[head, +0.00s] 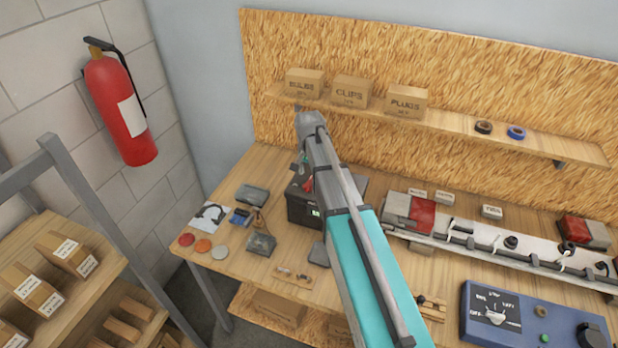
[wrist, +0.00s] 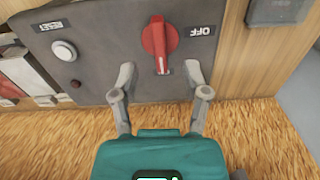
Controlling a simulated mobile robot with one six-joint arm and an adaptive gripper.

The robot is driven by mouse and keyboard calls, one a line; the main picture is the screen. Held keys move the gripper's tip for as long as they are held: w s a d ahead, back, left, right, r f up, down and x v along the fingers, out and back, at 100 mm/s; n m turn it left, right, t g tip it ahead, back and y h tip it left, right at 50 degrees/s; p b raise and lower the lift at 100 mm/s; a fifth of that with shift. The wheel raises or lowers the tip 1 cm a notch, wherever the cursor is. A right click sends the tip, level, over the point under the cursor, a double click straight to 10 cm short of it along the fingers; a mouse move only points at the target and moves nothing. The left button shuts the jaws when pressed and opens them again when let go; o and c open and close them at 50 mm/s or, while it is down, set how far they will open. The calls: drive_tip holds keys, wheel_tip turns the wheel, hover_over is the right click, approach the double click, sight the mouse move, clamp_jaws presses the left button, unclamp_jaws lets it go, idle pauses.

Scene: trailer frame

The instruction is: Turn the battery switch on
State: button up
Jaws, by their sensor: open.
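In the wrist view, a red rotary switch (wrist: 158,45) sits on a dark grey panel (wrist: 105,45). Its handle lies up and down in the picture, with a white mark at its lower end. An upside-down OFF label (wrist: 200,30) is to its right. My gripper (wrist: 160,76) is open and empty. Its two fingers are spread to the lower left and lower right of the switch, with the handle's lower end between them. I cannot tell whether they touch it. In the head view, my arm hides most of the gripper and the area around a black box (head: 300,208).
A white button (wrist: 64,51) with an upside-down RESET label (wrist: 48,25) is left of the switch. A shelf (head: 455,124) with cardboard boxes runs above. A grey box (wrist: 282,10) is right of the panel.

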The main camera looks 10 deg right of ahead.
drive_tip(key=shift+r+p, duration=1.2)
drive_tip(key=shift+r, duration=0.15)
drive_tip(key=s+f+n+b, duration=0.3)
drive_tip(key=s+f+b, duration=0.3)
drive_tip(key=s, duration=0.4)
drive_tip(key=s+a+f+n+b, duration=0.1)
drive_tip(key=s+f+n+b, duration=0.3)
drive_tip(key=s+f+b, duration=0.3)
drive_tip(key=shift+s+a+f+b, duration=0.3)
drive_tip(key=shift+s+b, duration=0.05)
drive_tip(key=shift+s, duration=1.75)
